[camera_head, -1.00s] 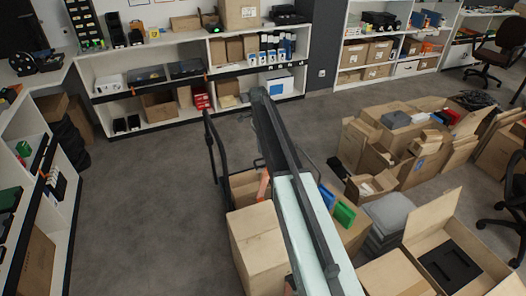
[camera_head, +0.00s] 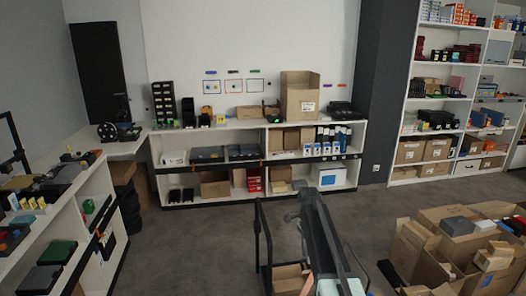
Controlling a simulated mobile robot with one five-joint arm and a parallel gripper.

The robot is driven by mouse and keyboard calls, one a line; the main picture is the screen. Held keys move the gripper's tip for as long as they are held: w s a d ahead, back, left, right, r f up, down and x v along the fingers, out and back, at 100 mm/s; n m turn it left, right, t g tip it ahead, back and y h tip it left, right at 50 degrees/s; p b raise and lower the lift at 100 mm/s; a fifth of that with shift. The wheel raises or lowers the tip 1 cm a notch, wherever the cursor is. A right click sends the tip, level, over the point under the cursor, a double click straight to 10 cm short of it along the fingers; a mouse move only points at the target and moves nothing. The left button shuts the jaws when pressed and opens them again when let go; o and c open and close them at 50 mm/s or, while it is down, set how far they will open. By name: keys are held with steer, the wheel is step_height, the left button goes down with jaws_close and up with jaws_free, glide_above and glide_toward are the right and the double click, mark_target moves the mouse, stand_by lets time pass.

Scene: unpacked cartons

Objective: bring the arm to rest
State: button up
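My arm (camera_head: 328,245) rises from the bottom edge, right of centre, as a dark grey link with a pale section at its lower end. Its upper end stands in front of the grey floor below the back shelf. I cannot make out my gripper or its fingers; the end of the arm is hidden or out of the picture. Nothing is seen held.
A dark-framed cart (camera_head: 262,245) with a carton (camera_head: 290,278) stands close left of my arm. Open cartons (camera_head: 450,245) crowd the floor at right. A white shelf (camera_head: 265,205) stands behind. Floor (camera_head: 185,255) at left centre is clear.

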steer(key=s+a+n+t, duration=0.2)
steer(key=s+n, duration=1.3)
steer(key=s, duration=0.7)
steer(key=shift+a+f, duration=0.2)
steer(key=shift+a, duration=0.2)
jaws_close()
